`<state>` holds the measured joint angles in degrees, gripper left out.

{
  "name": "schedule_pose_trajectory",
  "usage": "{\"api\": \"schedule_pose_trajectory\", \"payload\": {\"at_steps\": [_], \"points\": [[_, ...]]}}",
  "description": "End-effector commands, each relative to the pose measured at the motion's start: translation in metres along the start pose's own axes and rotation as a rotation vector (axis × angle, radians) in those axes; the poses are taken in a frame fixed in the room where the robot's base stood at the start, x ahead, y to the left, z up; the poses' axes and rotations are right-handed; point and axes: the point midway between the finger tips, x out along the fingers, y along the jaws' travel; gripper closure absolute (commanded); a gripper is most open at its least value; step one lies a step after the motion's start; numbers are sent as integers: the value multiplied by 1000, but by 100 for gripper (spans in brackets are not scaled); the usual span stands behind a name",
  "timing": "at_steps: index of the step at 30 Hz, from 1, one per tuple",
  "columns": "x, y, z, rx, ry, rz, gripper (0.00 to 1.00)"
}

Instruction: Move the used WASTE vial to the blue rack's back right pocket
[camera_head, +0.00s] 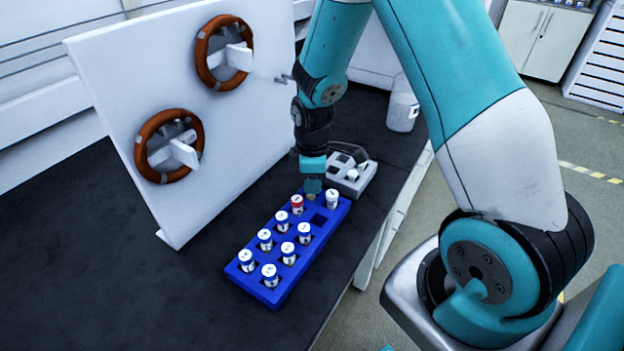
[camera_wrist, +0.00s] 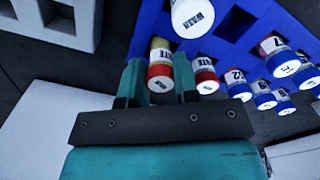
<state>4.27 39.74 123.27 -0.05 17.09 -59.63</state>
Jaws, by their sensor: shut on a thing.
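The blue rack (camera_head: 311,259) stands on the dark bench with several vials in two rows. My gripper (camera_head: 313,186) points down at its far end. In the wrist view, my gripper (camera_wrist: 160,82) is shut on a red-banded vial (camera_wrist: 160,68) with a yellowish lower part and a partly hidden label ending in "TE". Its lower end overlaps the blue rack (camera_wrist: 150,20); I cannot tell whether it is in a pocket or above it. Another red-banded vial (camera_wrist: 205,76) stands close beside the right finger; it also shows in the head view (camera_head: 297,204).
A white-capped WASH vial (camera_head: 332,198) stands at the rack's far right, near an empty pocket (camera_head: 319,220). A grey rack (camera_head: 352,181) sits just behind. A white upright panel (camera_head: 180,90) with two brown rings stands to the left. The bench front-left is clear.

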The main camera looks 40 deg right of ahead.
Motion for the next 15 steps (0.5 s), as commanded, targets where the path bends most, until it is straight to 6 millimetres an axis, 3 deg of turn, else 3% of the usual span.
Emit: {"api": "schedule_pose_trajectory", "payload": {"at_steps": [13,14,15], "points": [[8,0,0,0,0,1,94],[8,0,0,0,0,1,67],[8,0,0,0,0,1,58]]}}
